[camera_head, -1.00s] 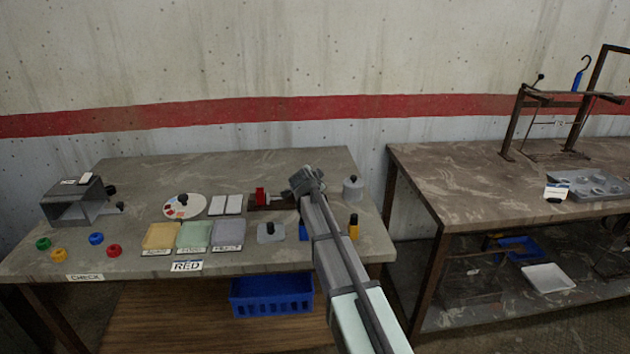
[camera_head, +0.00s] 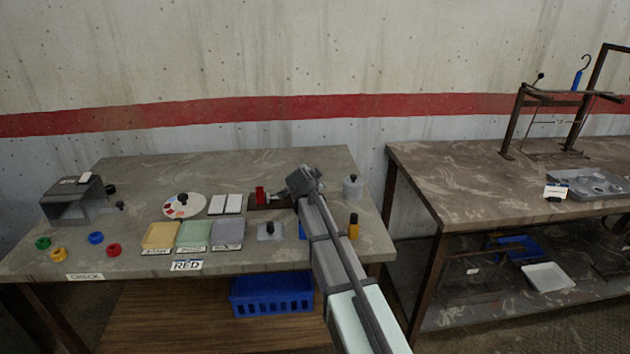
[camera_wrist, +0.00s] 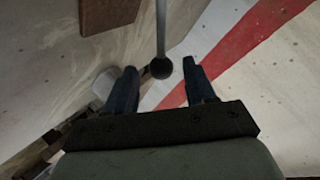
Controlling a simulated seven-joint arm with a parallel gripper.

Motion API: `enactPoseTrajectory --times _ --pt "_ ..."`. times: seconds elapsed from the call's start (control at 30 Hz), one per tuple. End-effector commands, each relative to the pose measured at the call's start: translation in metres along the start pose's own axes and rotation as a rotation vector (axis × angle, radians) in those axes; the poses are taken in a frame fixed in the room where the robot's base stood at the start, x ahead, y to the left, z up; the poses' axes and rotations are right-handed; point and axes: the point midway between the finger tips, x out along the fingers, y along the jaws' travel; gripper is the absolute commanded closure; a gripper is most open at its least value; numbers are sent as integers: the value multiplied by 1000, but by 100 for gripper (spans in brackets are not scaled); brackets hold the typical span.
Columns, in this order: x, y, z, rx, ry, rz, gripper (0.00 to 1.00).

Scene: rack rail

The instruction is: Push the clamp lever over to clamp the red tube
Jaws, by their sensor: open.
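The red tube (camera_head: 260,192) stands in the clamp on a dark brown base (camera_head: 256,205), toward the back of the left table. In the wrist view a grey lever rod ends in a black ball knob (camera_wrist: 161,68). My gripper (camera_wrist: 159,66) is open, with the knob between its two fingertips in that picture; I cannot tell whether either finger touches it. A corner of the brown base (camera_wrist: 108,14) shows at the top left there. In the head view my gripper (camera_head: 290,184) is just right of the red tube, and my arm hides the lever there.
A grey lidded pot (camera_head: 352,188) and a yellow bottle with a dark cap (camera_head: 353,227) stand right of my arm. White plates (camera_head: 225,204), a round disc (camera_head: 184,206) and coloured pads (camera_head: 194,234) lie to the left. The wall is behind.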

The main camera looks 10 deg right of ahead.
Motion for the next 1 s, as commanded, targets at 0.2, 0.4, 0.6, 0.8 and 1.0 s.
enactPoseTrajectory --times 0.2,0.4,0.6,0.8,1.0 --pt "-48 2 0 1 0 -1 45" --pt "-81 2 0 1 0 0 45" --pt "-100 1 0 1 0 1 45" --pt "-105 0 0 1 0 1 45" --pt "-105 0 0 1 0 1 45"
